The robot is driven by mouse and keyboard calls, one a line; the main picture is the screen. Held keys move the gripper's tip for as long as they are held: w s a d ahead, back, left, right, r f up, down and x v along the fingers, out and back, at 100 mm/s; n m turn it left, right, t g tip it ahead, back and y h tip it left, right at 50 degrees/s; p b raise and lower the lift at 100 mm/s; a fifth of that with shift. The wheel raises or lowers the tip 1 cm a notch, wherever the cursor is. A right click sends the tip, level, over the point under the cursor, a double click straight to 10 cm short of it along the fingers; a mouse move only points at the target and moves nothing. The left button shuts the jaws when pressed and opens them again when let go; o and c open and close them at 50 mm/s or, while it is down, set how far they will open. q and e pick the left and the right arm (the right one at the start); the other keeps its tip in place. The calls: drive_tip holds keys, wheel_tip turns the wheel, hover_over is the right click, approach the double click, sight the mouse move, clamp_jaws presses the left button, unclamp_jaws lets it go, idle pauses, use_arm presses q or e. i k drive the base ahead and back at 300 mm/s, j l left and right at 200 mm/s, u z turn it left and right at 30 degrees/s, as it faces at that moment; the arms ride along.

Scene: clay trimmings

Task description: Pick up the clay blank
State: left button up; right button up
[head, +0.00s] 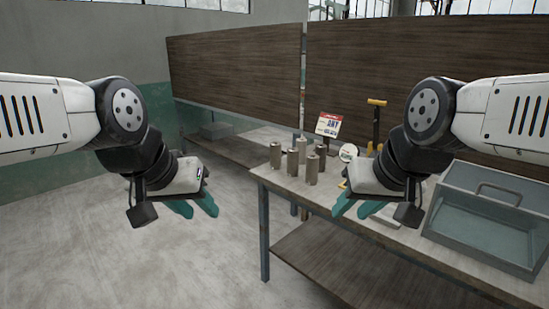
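Several upright grey-brown cylinders stand in a group near the left end of the wooden table; they look like clay blanks. One front cylinder (312,169) and a left one (275,155) show clearly; I cannot tell which one is the clay blank meant. My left gripper (201,212) hangs over the floor, left of the table, with its teal fingers apart and nothing between them. My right gripper (349,214) is in front of the table's near side, right of the cylinders, with its fingers apart and empty. Neither gripper touches a cylinder.
The table (290,192) has a lower shelf. A clear lidded box (485,225) stands at its right. Behind are a red-and-white sign (328,125), a round white item (348,152) and a yellow-handled tool (376,125). Dark wooden panels (235,75) rise behind.

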sight(276, 146)
drive_tip(key=i+u, duration=0.25)
drive_tip(key=i, duration=1.75)
